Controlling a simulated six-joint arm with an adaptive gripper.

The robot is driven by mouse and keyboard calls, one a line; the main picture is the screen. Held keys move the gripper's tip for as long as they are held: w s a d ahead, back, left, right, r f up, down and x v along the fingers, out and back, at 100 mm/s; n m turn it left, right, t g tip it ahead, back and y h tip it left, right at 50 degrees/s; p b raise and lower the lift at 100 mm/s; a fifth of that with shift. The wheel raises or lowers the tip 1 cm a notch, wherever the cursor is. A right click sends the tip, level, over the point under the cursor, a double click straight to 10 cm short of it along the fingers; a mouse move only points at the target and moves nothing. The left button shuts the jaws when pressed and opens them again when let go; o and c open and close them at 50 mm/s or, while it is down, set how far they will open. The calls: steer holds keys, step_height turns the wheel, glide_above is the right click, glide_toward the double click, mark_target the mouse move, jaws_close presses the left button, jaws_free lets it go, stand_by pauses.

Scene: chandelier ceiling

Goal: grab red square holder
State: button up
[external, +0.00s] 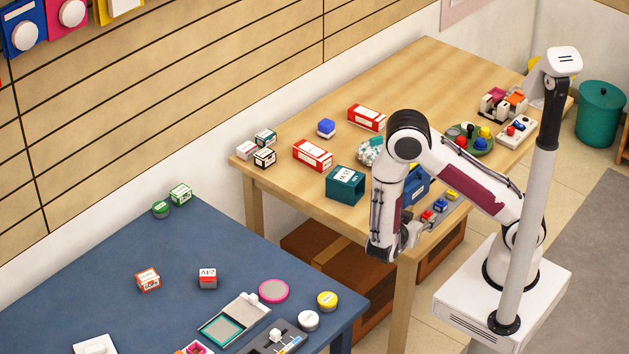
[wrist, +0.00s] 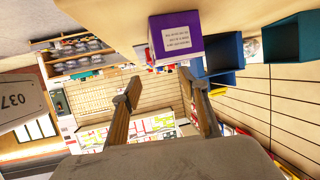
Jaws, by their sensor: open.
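I cannot single out a red square holder with certainty. In the external view, two red boxes with white tops, one nearer (external: 312,155) and one farther (external: 366,117), lie on the wooden table. My gripper (external: 412,238) is at the table's front edge, apart from both. In the wrist view my gripper (wrist: 160,80) is open, with nothing between its fingers. A purple box (wrist: 176,38) with a white label, a blue open box (wrist: 218,55) and a teal open box (wrist: 290,40) show beyond the fingers. My arm hides part of the table.
A blue table (external: 90,262) with small items stands at front left.

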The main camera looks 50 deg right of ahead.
mark_target(428, 211)
steer(key=shift+d+f, duration=0.1)
steer(key=shift+d, duration=0.05)
steer(key=shift+s+x, duration=0.15)
steer(key=shift+x, duration=0.6)
steer(key=shift+s+x, duration=0.1)
steer(key=shift+x, duration=1.7)
steer(key=shift+f, duration=0.1)
steer(key=c, duration=1)
